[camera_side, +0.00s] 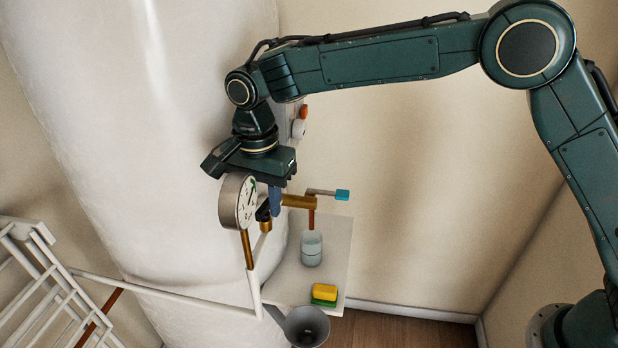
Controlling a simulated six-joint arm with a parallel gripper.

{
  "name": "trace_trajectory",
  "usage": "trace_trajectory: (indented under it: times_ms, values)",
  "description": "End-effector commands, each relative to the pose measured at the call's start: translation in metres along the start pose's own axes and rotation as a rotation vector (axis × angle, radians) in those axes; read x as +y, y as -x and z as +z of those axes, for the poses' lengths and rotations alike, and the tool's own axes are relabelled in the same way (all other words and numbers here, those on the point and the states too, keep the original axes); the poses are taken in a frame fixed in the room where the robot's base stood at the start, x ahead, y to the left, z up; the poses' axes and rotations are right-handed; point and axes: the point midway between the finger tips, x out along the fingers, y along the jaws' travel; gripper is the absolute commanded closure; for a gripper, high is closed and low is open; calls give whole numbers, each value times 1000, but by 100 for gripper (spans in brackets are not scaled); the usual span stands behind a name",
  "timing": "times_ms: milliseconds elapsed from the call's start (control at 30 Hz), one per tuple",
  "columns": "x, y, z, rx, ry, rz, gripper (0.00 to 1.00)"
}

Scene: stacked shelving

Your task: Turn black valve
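The black valve (263,212) is a small dark handle on the brass pipework at the front of the large white tank. It is partly hidden by my gripper and the gauge. My gripper (272,199) points down from above, its lower end right at the valve or just above it. I cannot tell whether it touches the valve. The gap between the fingers is not clear, so I cannot tell whether it is open or shut.
A round pressure gauge (238,201) stands close left of my gripper. A brass tap with a blue-ended lever (342,195) sticks out right, above a glass (311,248) on a white shelf (338,262). A yellow-green sponge (325,293), grey funnel (306,326) and white rack (40,285) are lower down.

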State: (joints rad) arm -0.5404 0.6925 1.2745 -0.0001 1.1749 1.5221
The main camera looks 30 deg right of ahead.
Motion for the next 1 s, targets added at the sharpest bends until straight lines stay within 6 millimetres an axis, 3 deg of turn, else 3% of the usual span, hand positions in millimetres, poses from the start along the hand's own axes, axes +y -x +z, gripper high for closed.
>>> trace_trajectory:
  times_ms: [267, 700, 1000]
  values:
    - [-1, 17, 0, 0, 0, -3, 68]
    - [0, 87, 0, 0, 0, -5, 68]
    - [-1, 124, 0, 0, 0, -3, 68]
